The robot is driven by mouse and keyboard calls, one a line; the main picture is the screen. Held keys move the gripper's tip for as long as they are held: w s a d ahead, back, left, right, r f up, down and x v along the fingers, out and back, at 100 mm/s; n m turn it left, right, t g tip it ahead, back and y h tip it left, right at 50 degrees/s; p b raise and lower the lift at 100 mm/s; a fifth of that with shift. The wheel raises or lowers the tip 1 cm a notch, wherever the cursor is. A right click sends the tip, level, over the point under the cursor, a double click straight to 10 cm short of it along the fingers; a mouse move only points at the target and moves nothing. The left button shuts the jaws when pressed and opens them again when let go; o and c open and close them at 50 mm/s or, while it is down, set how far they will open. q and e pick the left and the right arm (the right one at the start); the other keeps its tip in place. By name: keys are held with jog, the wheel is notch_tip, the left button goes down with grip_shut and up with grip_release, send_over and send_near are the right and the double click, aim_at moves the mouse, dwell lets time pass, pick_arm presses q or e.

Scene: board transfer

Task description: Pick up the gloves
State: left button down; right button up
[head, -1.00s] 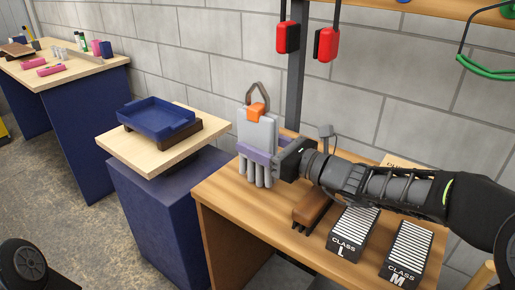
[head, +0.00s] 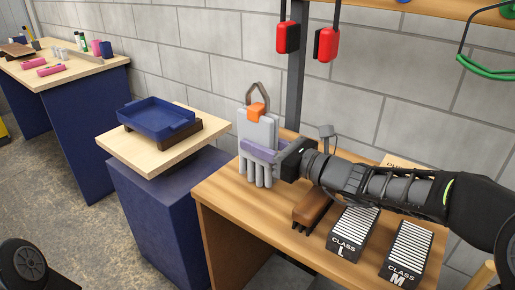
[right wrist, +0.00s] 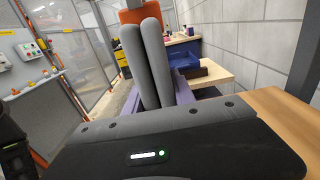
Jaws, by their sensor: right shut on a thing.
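The grey gloves (head: 262,130) hang upright in the head view, with an orange clip (head: 257,109) and a dark hanger loop at their top and the fingers pointing down near the wooden table. My right gripper (head: 262,152) is shut on the gloves, its purple fingers across their middle. Whether the glove tips touch the table is hard to tell. My left gripper is not in view.
Boxes marked Class L (head: 352,232) and Class M (head: 408,252) stand on the wooden table (head: 235,205), beside a brown block (head: 312,208). A blue tray (head: 158,118) sits on a stand to the left. Red-and-black items (head: 327,44) hang above.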

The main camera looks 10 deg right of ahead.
aim_at(258, 106)
grip_shut()
notch_tip(258, 106, up, 10)
jog(key=shift+r+p, duration=0.1)
jog(key=shift+p, duration=1.05)
